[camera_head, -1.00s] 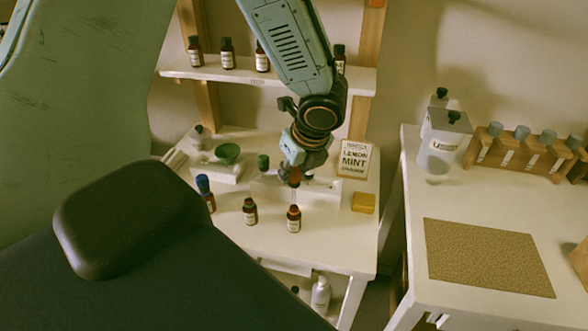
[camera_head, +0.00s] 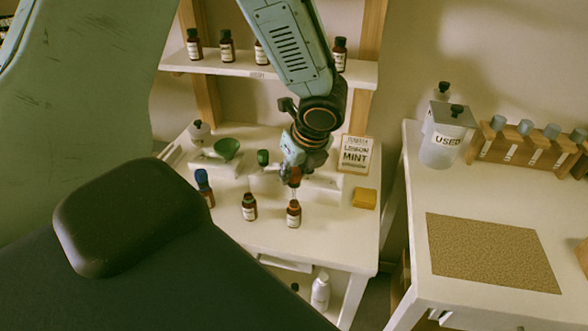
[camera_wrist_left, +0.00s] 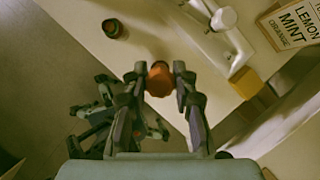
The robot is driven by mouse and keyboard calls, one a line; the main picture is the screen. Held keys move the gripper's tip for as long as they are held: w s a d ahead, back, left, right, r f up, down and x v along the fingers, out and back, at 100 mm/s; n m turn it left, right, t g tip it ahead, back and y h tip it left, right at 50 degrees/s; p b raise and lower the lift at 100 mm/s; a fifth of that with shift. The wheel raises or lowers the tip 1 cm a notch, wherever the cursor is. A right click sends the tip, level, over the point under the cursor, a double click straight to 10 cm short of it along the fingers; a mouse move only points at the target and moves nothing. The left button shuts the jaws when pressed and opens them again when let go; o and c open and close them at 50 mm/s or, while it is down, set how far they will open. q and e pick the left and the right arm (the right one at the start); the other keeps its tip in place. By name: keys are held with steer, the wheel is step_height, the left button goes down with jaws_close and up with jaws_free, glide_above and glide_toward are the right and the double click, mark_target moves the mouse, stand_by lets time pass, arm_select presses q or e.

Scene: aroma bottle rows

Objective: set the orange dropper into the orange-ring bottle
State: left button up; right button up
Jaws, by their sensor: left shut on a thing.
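My left gripper (camera_head: 293,177) is shut on the orange dropper (camera_head: 295,183), which points down. The dropper's orange bulb (camera_wrist_left: 158,79) shows between the two fingers in the left wrist view. A brown bottle with a pale label (camera_head: 293,214) stands upright on the white table directly below the dropper. The dropper's lower end is at or just above this bottle's mouth; I cannot tell whether it is inside. The bottle's ring colour is too small to tell, and the bottle is hidden in the wrist view. My right gripper is not in view.
Another brown bottle (camera_head: 249,207) stands just left, and a blue-topped bottle (camera_head: 203,186) further left. A yellow block (camera_head: 364,199) lies right. The table front is clear.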

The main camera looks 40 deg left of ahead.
mark_target(296, 186)
arm_select(q)
steer(key=shift+f+b, duration=0.3)
steer(key=shift+f, duration=0.1)
steer(key=shift+f, duration=0.15)
steer(key=shift+f+b, duration=0.6)
steer(key=shift+f, duration=0.05)
steer(key=shift+s+f+b, duration=0.1)
steer(key=shift+f+b, duration=0.25)
steer(key=shift+f+b, duration=0.9)
steer(key=shift+f, duration=0.25)
steer(key=o, duration=0.7)
